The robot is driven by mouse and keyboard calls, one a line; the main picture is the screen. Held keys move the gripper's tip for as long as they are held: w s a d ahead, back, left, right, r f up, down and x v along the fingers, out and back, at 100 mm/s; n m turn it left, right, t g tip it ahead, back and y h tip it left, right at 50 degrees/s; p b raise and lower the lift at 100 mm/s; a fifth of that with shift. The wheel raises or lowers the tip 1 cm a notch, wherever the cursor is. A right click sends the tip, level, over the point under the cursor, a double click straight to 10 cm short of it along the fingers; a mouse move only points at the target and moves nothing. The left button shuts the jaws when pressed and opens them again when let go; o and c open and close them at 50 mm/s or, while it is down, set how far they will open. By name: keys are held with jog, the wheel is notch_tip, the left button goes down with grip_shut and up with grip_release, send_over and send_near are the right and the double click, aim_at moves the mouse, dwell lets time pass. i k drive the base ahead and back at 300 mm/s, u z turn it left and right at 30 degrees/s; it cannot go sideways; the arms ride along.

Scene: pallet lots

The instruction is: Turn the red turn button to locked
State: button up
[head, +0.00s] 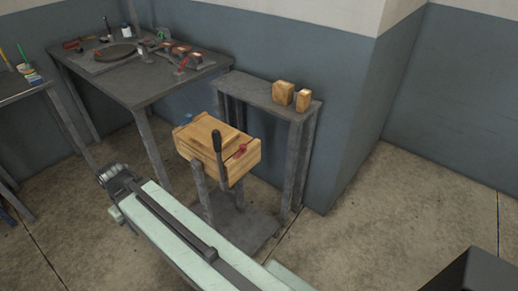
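The red turn button (237,152) sits on the right part of a light wooden crate (208,129). It is small here, and I cannot read its locked or unlocked position. The crate rests on a dark grey metal stand (246,226). A dark lever with a black grip (217,141) stands upright in front of the crate. My pale green arm reaches from the bottom right to the left. Its far end, with my gripper (108,176), is left of the crate and well apart from the button. The fingers are too small to make out.
A grey bench (271,92) behind the crate bears two wooden blocks. A workbench (150,91) at the back left holds tools and small parts. Another table (22,88) is at the left edge.

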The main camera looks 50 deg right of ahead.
aim_at(243, 147)
jog(key=z, duration=0.2)
jog(key=k, duration=0.65)
jog(key=z, duration=0.85)
